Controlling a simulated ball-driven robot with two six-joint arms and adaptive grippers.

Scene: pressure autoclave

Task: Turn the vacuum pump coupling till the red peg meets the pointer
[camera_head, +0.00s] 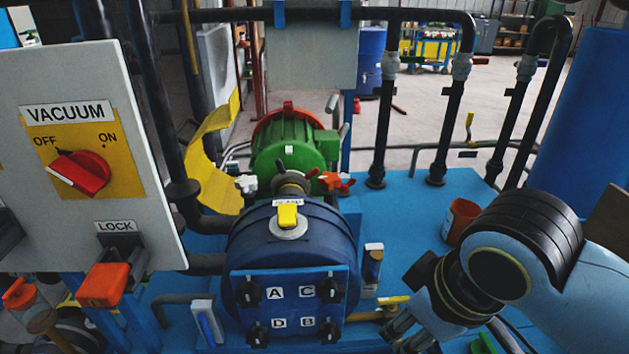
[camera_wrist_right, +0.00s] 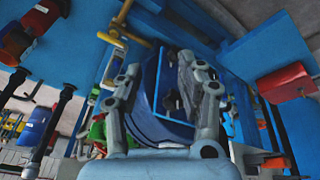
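The green vacuum pump (camera_head: 285,152) with a red rear cover stands behind the blue round vessel (camera_head: 255,237). A dark coupling (camera_head: 290,184) sits between the two. Small dark prongs stick up from it, and one at its upper right looks dull red. I cannot pick out the pointer for certain. My right gripper (camera_head: 402,334) is low, right of and apart from the vessel's front panel, well below the coupling. In the right wrist view my right gripper (camera_wrist_right: 160,72) has its fingers apart and empty, with the vessel (camera_wrist_right: 152,118) beyond. My left gripper is out of view.
A control panel (camera_head: 70,195) with a red vacuum switch (camera_head: 80,172) fills the left. An orange-red valve handle (camera_head: 336,182) sits right of the coupling. A red cup (camera_head: 460,218) stands on the blue deck (camera_head: 405,210), which has free room.

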